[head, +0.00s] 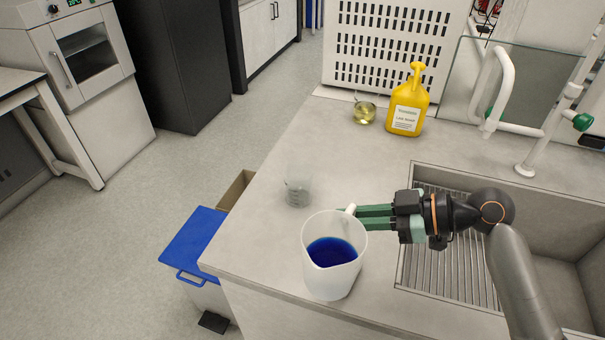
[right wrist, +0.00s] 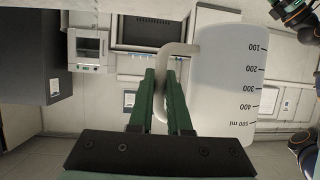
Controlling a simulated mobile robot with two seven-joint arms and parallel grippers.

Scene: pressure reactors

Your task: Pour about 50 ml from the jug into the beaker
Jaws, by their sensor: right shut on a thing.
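A white translucent jug (head: 334,277) with blue liquid inside stands near the front edge of the counter in the head view, or just above it; I cannot tell which. My right gripper (head: 352,213) is shut on the jug's handle. In the right wrist view, the jug (right wrist: 228,80) shows its ml scale, and the green fingers of my right gripper (right wrist: 168,85) are on either side of the handle. A small clear beaker (head: 298,191) stands on the counter, behind and left of the jug, apart from it. It looks empty. My left gripper is not in view.
The grey counter (head: 300,130) is clear around the beaker. A sink (head: 560,240) with a ribbed drainer lies at the right. A yellow bottle (head: 408,108) and a small flask (head: 364,113) stand at the back. A blue-lidded bin (head: 193,240) stands left of the counter.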

